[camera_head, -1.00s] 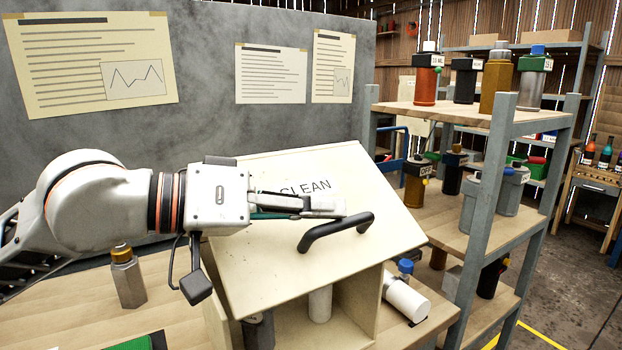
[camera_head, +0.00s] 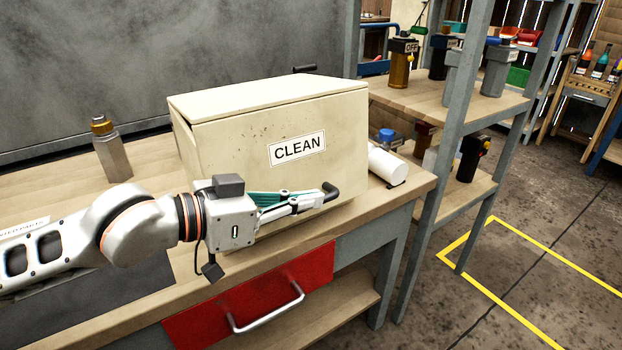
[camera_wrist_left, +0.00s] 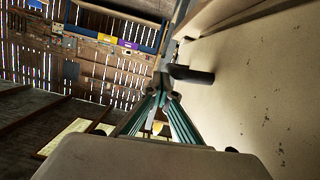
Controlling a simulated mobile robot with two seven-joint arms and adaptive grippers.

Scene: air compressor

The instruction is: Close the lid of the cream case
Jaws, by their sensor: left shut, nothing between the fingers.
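The cream case (camera_head: 262,94) stands on the wooden workbench. Its lid (camera_head: 230,165), labelled CLEAN, hangs down over the front face, with a narrow dark gap along its upper left edge. The black bar handle (camera_head: 331,191) is low on the lid's right side and is partly hidden by my fingers. My left gripper (camera_head: 322,200) is shut and empty, its fingertips beside the handle, in front of the lid. In the left wrist view, the lid (camera_wrist_left: 265,95) fills the right side, and the handle (camera_wrist_left: 190,75) is just past my fingertips (camera_wrist_left: 168,88). My right gripper is not in view.
A grey bottle with a brass cap (camera_head: 111,150) stands left of the case. A white cylinder (camera_head: 387,165) lies to its right. A red drawer (camera_head: 250,300) is below the bench edge. A grey-posted shelf (camera_head: 445,100) with several bottles stands at the right.

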